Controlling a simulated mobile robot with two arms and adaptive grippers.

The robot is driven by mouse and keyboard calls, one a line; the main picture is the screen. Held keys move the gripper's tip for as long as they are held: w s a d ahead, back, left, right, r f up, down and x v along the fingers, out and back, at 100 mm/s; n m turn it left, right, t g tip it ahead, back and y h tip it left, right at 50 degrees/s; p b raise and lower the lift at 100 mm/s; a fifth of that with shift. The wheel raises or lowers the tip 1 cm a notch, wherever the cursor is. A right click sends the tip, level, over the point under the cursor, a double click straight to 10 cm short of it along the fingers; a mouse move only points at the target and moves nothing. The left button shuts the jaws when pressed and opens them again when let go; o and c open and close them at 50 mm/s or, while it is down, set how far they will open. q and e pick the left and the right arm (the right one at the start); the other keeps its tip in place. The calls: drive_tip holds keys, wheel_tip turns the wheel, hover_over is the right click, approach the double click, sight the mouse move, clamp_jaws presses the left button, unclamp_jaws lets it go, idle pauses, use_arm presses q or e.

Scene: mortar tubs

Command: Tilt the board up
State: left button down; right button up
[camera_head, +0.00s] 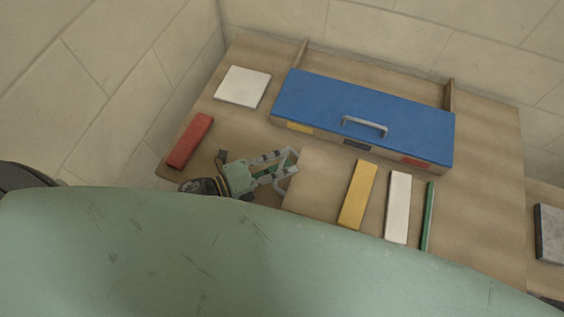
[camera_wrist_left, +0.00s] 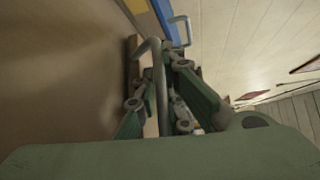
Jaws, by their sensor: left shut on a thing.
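A light wooden board (camera_head: 317,174) lies on the table in front of the blue-lidded box. Its left edge shows clearly; its far right extent is hard to tell from the table. The board looks about flat; any small tilt cannot be told. My right gripper is not in view.
Yellow (camera_head: 358,194), white (camera_head: 398,207) and green (camera_head: 427,215) bars lie at or beside the board. The blue lid (camera_head: 350,105) has a grey handle (camera_head: 365,126). A red bar (camera_head: 190,141) and white tile (camera_head: 243,86) lie left. A grey block (camera_head: 550,233) is far right.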

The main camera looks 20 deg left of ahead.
use_arm(q)
drive_tip(key=shift+r, duration=0.15)
drive_tip(key=d+r+p, duration=0.5)
drive_tip(key=r+p, duration=0.5)
drive_tip(key=r, duration=0.1)
drive_tip(key=d+r+p, duration=0.5)
drive_tip(key=r+p, duration=0.5)
drive_tip(key=r, duration=0.1)
drive_tip(key=shift+s+d+r+p, duration=0.15)
drive_tip(key=shift+d+r+p, duration=0.15)
drive_tip(key=shift+r+p, duration=0.1)
drive_tip(key=shift+d+r, duration=0.1)
drive_tip(key=shift+r, duration=0.05)
drive_tip(key=c, duration=1.8)
unclamp_jaws()
drive_tip(key=shift+d, duration=0.1)
drive_tip(key=shift+c, duration=0.2)
